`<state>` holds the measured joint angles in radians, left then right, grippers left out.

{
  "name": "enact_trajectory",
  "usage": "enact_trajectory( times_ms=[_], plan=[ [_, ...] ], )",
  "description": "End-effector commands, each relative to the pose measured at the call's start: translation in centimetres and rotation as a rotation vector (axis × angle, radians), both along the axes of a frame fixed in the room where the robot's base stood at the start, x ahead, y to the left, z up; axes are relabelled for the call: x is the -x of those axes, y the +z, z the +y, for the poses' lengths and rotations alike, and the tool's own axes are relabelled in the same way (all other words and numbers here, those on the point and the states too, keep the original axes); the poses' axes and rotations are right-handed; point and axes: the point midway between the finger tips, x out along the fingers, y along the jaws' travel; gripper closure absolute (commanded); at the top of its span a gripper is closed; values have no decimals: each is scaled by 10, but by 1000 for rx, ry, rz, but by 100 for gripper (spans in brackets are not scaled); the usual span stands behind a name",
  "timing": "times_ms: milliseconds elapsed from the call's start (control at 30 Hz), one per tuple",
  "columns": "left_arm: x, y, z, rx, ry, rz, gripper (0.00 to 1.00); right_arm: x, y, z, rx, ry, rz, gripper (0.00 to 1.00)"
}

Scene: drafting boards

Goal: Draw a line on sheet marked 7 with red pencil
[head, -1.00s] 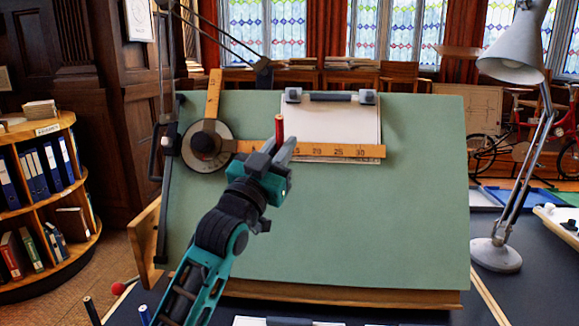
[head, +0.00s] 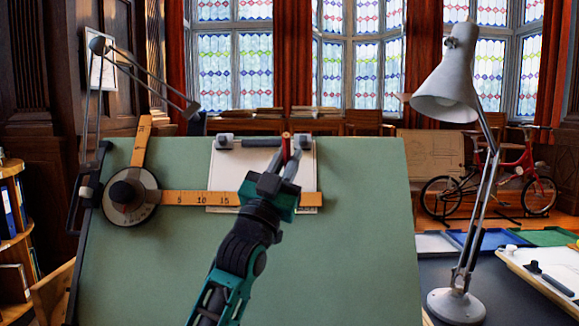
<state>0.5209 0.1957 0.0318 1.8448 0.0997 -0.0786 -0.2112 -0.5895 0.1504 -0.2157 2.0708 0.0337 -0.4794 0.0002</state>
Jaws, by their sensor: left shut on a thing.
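My left gripper (head: 284,164) is shut on a red pencil (head: 286,147) that stands roughly upright between its fingers. The gripper is in front of the right part of a white sheet (head: 228,168), which is clipped at the top of the green drafting board (head: 340,235). No number is readable on the sheet. A wooden ruler (head: 185,198) of the drafting machine lies across the sheet's lower part. The gripper hides part of the ruler and sheet. Whether the pencil tip touches the paper is hidden. My right gripper is not in view.
The drafting machine's round head (head: 130,195) sits at the board's left, with a second ruler (head: 140,142) pointing up. A grey desk lamp (head: 450,90) stands right of the board. Trays (head: 485,243) and another board (head: 545,268) lie further right.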

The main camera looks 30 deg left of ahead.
Motion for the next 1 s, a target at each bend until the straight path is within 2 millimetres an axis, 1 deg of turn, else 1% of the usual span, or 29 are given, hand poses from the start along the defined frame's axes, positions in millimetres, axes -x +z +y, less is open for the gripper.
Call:
enact_trajectory(
  times_ms=[33, 267, 300, 500, 1000],
  plan=[
    [-4, -7, 2, -1, 1, 1, 100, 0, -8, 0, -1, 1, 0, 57],
    [-25, -21, 13, -1, 0, 1, 100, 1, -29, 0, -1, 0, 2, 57],
    [-21, -16, 19, -3, 3, 2, 100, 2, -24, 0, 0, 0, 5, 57],
    [-10, -15, 40, -4, 2, 2, 100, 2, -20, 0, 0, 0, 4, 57],
    [17, -16, 93, -2, 0, 2, 100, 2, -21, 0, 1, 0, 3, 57]
  ],
)
